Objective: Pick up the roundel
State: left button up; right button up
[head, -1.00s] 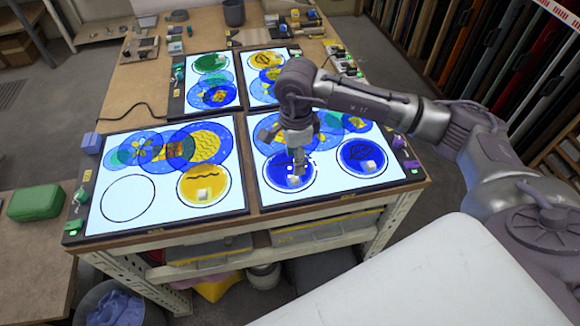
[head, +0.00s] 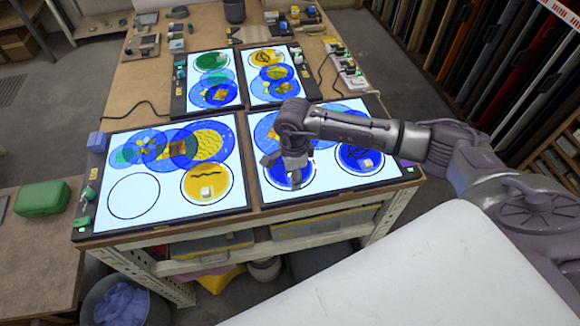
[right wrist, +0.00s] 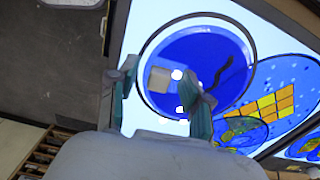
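A dark blue roundel (right wrist: 215,50) with a black wavy line and a pale block on it lies inside a black ring outline on the lit front right panel. My right gripper (head: 286,172) is directly over this roundel in the head view and hides much of it. In the right wrist view the gripper (right wrist: 163,92) has its two fingers apart, with the pale block (right wrist: 158,80) showing between them. Nothing is held. A second blue roundel (head: 350,153) lies to the right, and a yellow roundel (head: 195,188) on the front left panel. My left gripper is out of view.
Overlapping coloured glass discs (head: 205,140) lie on the light panels. An empty ring outline (head: 133,195) is at front left. A green box (head: 42,197) stands on a side table. Small tools and power strips line the bench beyond. A pale surface (head: 420,270) fills the lower right.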

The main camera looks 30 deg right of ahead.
grip_shut()
